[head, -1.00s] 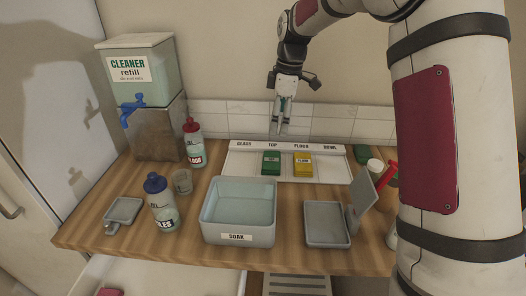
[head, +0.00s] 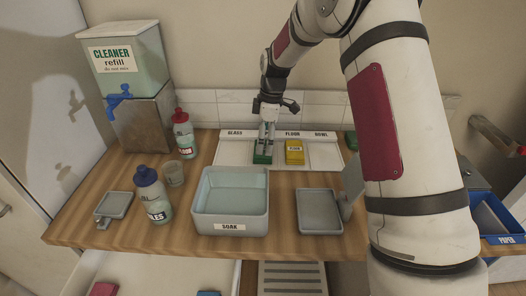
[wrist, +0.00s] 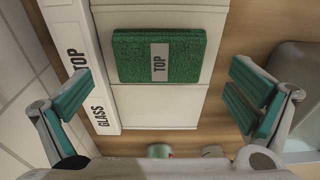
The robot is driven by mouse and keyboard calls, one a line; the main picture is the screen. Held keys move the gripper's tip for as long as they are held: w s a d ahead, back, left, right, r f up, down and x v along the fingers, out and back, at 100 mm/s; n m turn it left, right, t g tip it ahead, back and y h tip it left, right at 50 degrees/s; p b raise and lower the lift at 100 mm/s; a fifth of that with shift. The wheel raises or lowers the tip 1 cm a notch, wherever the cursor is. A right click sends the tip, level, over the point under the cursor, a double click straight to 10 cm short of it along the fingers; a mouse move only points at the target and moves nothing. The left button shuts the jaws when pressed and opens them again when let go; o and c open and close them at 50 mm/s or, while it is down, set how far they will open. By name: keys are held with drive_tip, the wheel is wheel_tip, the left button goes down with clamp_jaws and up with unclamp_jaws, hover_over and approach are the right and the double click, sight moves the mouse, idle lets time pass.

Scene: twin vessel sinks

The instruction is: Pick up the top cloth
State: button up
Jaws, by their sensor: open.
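The top cloth is a green block-like pad (head: 262,159) with a grey TOP label. It lies in the TOP compartment of the white labelled tray (head: 234,152), and also shows in the wrist view (wrist: 190,55), flat and uncovered. My gripper (head: 265,150) is over the cloth, fingers pointing down, and partly hides it in the head view. In the wrist view my gripper (wrist: 160,100) is open and empty. Its teal-padded fingers are wide apart, with the cloth lying between and beyond them. I see no contact with the cloth.
A yellow cloth (head: 294,153) lies in the FLOOR compartment beside it. The SOAK basin (head: 231,228), a grey open box (head: 319,212) and bottles (head: 153,196) stand in front and to the left. A tiled backsplash (head: 232,108) is close behind the tray.

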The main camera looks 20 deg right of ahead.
wheel_tip(320, 180, down, 3)
drive_tip(key=shift+w+a+f, duration=0.1)
drive_tip(key=shift+a, duration=0.05)
drive_tip(key=c, duration=1)
